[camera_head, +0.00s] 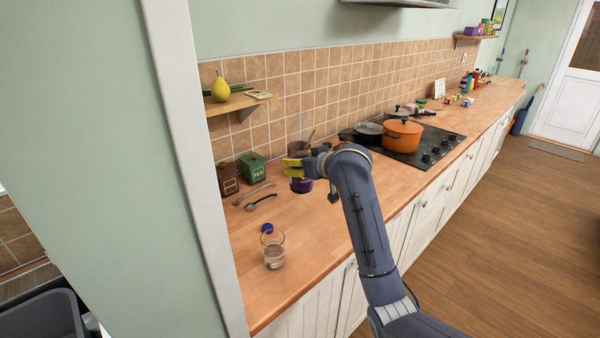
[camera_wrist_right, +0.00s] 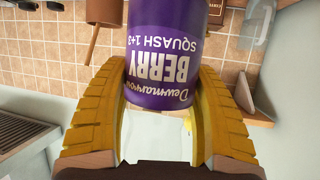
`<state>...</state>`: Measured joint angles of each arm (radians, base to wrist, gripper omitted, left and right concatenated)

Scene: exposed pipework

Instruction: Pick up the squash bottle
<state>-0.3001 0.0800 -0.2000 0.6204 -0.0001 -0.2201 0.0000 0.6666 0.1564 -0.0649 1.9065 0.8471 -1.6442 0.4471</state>
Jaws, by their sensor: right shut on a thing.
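The squash bottle (camera_head: 302,185) is purple. Its label reads "Berry Squash" in the right wrist view (camera_wrist_right: 163,70), where it appears upside down. My right gripper (camera_head: 292,168) has yellow fingers and is shut on the bottle, one finger on each side. In the head view the bottle is at the counter by the back wall, partly hidden by the gripper. I cannot tell whether its base touches the worktop. My left gripper is not in view.
A glass (camera_head: 273,252) and a small blue round thing (camera_head: 267,228) stand nearer on the worktop (camera_head: 310,235). Spoons (camera_head: 258,198) and a green tea tin (camera_head: 253,168) are to the left. An orange pot (camera_head: 402,135) sits on the black hob. A shelf (camera_head: 236,103) holds a pear.

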